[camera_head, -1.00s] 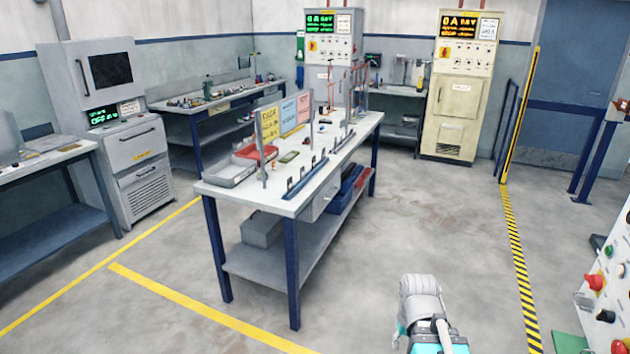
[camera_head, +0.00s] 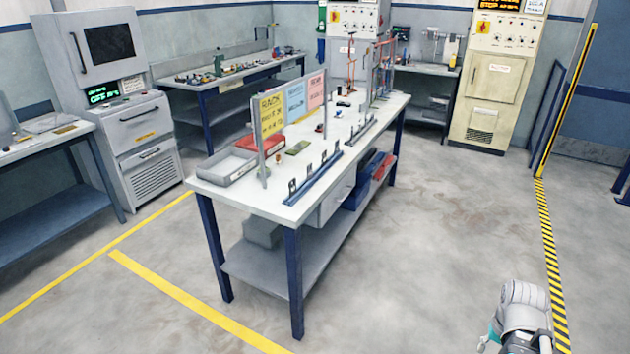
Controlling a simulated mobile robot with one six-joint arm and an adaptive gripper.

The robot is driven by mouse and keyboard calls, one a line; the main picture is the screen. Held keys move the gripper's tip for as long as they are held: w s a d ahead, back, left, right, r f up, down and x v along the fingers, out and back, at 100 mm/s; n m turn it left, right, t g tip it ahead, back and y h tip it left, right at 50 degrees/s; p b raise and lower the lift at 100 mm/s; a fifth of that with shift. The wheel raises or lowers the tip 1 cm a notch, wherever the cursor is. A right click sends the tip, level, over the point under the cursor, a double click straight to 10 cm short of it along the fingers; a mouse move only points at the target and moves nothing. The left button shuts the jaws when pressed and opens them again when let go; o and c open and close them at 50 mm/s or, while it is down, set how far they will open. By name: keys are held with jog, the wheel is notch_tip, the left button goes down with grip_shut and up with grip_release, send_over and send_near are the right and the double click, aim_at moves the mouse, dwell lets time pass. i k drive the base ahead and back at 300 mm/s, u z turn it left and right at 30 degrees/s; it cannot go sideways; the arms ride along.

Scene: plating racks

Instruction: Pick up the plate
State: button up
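No plate can be made out for certain. A small flat green piece (camera_head: 298,147) lies on the white top of the central workbench (camera_head: 262,205), right of the grey and red trays. A dark blue rail with small upright brackets (camera_head: 313,178) lies along the bench's near right side. Slim upright racks (camera_head: 375,75) stand toward the far end; what hangs on them is too small to tell. Part of my arm shows at the bottom right, over the floor and well apart from the bench. My gripper's fingers are not visible.
A grey tray (camera_head: 215,169) and a red tray (camera_head: 262,141) sit by yellow, blue and pink sign boards (camera_head: 271,112). Floor right of the bench (camera_head: 440,235) is clear up to a striped line (camera_head: 548,240).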

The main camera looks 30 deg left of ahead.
aim_at(293, 188)
jog(key=u, duration=0.05)
jog(key=i, duration=0.75)
jog(key=u, duration=0.6)
jog(key=i, duration=0.75)
jog(key=u, duration=0.55)
